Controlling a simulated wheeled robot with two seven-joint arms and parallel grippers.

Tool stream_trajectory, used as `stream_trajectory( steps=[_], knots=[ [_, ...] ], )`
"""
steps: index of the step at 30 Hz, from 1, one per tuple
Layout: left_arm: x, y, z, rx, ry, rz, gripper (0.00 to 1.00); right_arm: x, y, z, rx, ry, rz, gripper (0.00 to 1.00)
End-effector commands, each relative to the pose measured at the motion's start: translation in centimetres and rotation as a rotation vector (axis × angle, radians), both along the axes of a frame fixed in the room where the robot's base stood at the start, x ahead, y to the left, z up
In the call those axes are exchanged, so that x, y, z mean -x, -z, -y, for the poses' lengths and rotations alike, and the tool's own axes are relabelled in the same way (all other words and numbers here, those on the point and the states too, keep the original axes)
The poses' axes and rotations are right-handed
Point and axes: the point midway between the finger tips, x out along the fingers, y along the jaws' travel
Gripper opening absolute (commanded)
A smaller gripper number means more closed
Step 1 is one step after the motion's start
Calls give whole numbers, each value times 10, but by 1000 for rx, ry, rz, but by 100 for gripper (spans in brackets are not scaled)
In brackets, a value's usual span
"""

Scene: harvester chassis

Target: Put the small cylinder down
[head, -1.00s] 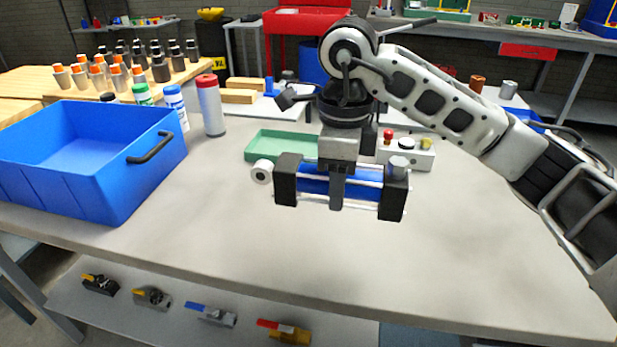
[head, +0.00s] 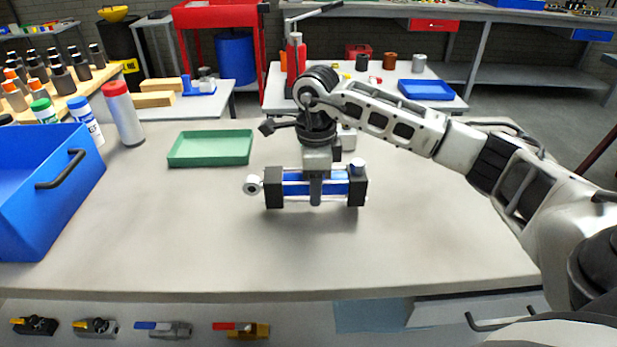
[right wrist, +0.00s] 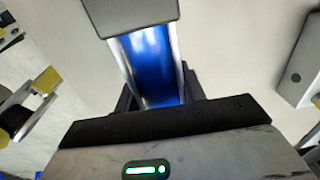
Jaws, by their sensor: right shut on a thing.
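The small cylinder has a blue barrel (head: 336,188), black end blocks, silver rods and a round pale eye at its left end. It lies level over the middle of the grey workbench (head: 200,245), with a soft shadow close under it. I cannot tell whether it touches the bench top. My right gripper (head: 315,196) comes from above and is shut around the middle of the barrel. In the right wrist view the blue barrel (right wrist: 150,62) runs between the fingers, with an end block (right wrist: 130,12) at the top. My left gripper is not in view.
A green tray (head: 210,148) lies behind and left of the cylinder. A white control box (head: 348,142) is behind it, partly hidden by my arm. A blue bin (head: 62,215) and several bottles (head: 123,114) stand left. The bench is clear in front and right.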

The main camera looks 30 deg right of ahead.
Motion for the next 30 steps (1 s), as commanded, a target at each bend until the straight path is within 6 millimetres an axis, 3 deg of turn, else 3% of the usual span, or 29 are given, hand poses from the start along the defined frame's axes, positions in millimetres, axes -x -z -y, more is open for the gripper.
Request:
stream_trajectory(
  steps=[7,18,19,21,30],
  knots=[
    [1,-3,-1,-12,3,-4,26,-1,22,-2,-4,-1,5,0],
    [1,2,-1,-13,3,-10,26,-1,26,-2,-4,-2,6,0],
    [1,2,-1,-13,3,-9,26,1,29,-2,-2,-2,-3,46],
    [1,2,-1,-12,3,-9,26,1,29,-2,-2,-2,-3,62],
    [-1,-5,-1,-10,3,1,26,1,26,-2,-2,-2,-3,62]
  ],
)
